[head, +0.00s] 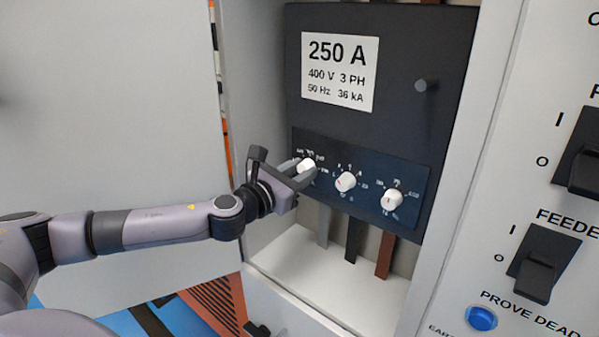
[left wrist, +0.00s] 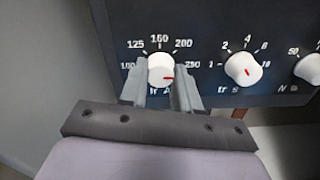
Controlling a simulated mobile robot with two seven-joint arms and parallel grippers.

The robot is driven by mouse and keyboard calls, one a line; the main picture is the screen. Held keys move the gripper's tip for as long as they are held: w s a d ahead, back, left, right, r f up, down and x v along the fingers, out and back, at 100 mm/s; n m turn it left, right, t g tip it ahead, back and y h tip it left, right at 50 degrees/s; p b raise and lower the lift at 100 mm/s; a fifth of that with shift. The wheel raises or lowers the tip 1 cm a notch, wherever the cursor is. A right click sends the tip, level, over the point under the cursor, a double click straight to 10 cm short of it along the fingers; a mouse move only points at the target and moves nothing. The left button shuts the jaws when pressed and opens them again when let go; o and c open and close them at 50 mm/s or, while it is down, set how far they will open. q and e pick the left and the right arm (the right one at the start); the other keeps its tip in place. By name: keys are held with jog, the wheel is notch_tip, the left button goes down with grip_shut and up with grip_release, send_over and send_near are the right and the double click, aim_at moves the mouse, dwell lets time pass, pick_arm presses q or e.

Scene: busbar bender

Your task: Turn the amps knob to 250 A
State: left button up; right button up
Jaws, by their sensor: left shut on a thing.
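The amps knob is the white leftmost knob (left wrist: 160,66) of three on the dark panel, under the scale 100, 125, 160, 200, 250 and above the label "Ir A". Its red mark points to the right, to the 250 side of the scale. My left gripper (left wrist: 160,80) is shut on this knob, one finger on each side. In the head view the left gripper (head: 303,174) covers part of the knob (head: 307,165). A white label (head: 340,72) above reads 250 A. My right gripper is not in view.
Two more white knobs, the middle one (head: 345,182) and the right one (head: 392,199), sit close to the right. Grey, black and brown bars (head: 384,256) run below the panel. Switches (head: 541,263) and a blue button (head: 482,318) are on the right-hand panel.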

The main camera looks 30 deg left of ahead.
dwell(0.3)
pick_arm(q)
jog(key=o, duration=1.1)
jog(key=shift+c, duration=0.2)
jog(key=s+b, duration=0.2)
jog(key=s, duration=0.5)
jog(key=shift+a, duration=0.3)
